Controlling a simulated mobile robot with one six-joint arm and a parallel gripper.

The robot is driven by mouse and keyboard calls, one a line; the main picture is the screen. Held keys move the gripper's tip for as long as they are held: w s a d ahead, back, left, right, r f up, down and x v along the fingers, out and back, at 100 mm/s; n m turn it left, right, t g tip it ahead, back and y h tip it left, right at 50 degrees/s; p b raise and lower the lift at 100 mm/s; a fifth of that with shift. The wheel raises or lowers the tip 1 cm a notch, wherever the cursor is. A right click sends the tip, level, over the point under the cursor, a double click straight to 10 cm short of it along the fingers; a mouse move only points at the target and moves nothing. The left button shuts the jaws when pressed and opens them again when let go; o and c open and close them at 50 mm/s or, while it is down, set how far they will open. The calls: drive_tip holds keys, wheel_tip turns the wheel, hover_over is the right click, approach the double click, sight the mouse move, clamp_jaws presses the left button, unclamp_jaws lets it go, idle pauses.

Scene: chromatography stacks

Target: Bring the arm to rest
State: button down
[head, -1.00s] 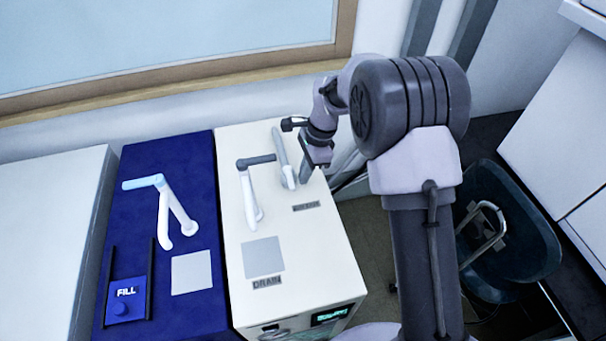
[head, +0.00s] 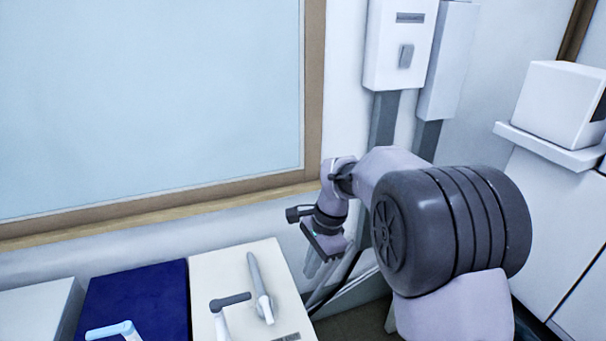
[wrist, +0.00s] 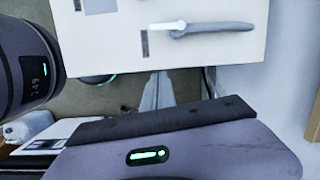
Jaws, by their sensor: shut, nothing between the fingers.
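My gripper (head: 316,266) is shut and empty. In the head view it points down just right of the cream unit (head: 213,268), at its back right corner, apart from the grey-and-white handle (head: 260,287) on that unit's top. In the wrist view my fingers (wrist: 157,92) lie together over the floor gap beside the unit (wrist: 225,55). The handle also shows there (wrist: 205,28), clear of the fingers. My arm is bent, with its large dark joint at the right of the head view.
A second grey-topped handle (head: 225,305) stands on the cream unit. A blue unit (head: 135,300) with a light-blue handle (head: 113,329) stands left of it. A window frame (head: 160,208) and wall boxes (head: 400,45) are behind. A white box (head: 560,103) sits on a shelf at right.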

drive_tip(key=s+d+r+n+t+b, duration=0.25)
drive_tip(key=s+d+r, duration=0.25)
drive_tip(key=s+r, duration=0.45)
drive_tip(key=s+d+n+t+b, duration=0.1)
drive_tip(key=s+n+t, duration=0.1)
drive_tip(key=s, duration=0.6)
drive_tip(key=s+d+f+n+t+b, duration=0.1)
drive_tip(key=s+d+n, duration=0.1)
drive_tip(key=s, duration=0.7)
drive_tip(key=shift+s+d+f+n+t+h, duration=0.15)
drive_tip(key=shift+d+n+t+h, duration=0.2)
drive_tip(key=shift+n, duration=0.3)
